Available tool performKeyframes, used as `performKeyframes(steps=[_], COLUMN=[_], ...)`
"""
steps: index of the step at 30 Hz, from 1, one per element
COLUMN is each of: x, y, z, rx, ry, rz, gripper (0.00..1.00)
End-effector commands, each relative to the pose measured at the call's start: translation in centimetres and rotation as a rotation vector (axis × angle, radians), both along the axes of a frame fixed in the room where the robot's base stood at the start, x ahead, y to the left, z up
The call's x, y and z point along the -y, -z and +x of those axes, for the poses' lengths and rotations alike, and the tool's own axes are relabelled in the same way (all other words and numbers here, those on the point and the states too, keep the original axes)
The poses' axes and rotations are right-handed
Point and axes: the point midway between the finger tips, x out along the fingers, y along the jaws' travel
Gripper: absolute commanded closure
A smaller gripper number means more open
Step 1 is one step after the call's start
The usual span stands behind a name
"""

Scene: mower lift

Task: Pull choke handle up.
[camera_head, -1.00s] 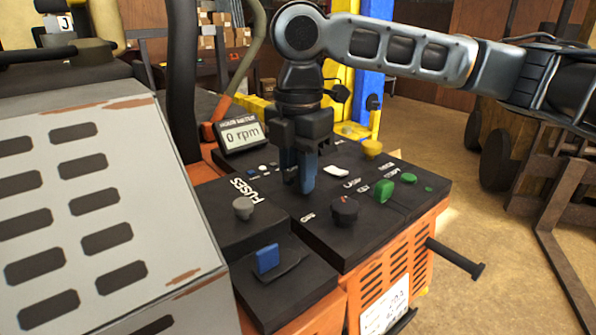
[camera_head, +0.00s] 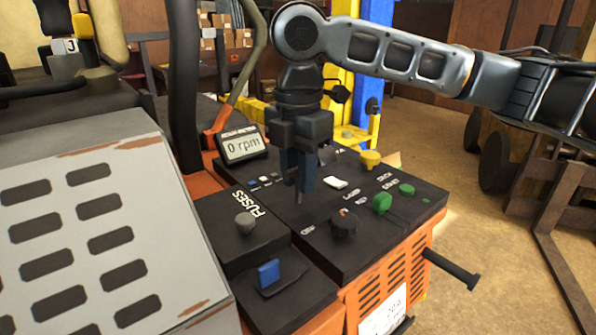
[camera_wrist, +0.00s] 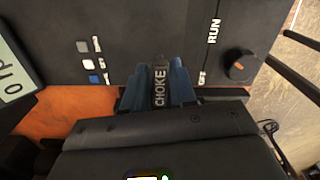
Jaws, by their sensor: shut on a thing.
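My gripper (camera_head: 299,185) points down at the black control panel (camera_head: 310,257) and is shut on the choke handle. In the wrist view, the dark choke handle (camera_wrist: 159,88), lettered CHOKE, sits between the two blue fingers of my gripper (camera_wrist: 159,85). In the head view the fingers hide most of the handle. A thin dark stem shows below the fingertips, between them and the panel.
A grey knob (camera_head: 245,222) and blue switch (camera_head: 268,272) are at left. An rpm display (camera_head: 241,146) stands behind.

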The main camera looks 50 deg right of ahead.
Motion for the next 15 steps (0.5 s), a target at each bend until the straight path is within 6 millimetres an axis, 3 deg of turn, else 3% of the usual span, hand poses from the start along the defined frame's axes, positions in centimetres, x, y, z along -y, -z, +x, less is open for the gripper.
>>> performKeyframes(steps=[5,6,11,15], x=[0.00,0.00,0.01,0.02], y=[-0.54,-0.57,-0.49,-0.40], z=[0.17,0.18,0.16,0.14], rx=[0.012,0.013,0.011,0.009], ry=[-0.004,-0.004,-0.003,-0.002], rz=[-0.001,-0.001,-0.001,-0.001], gripper=[1.00,0.73,0.58,0.56])
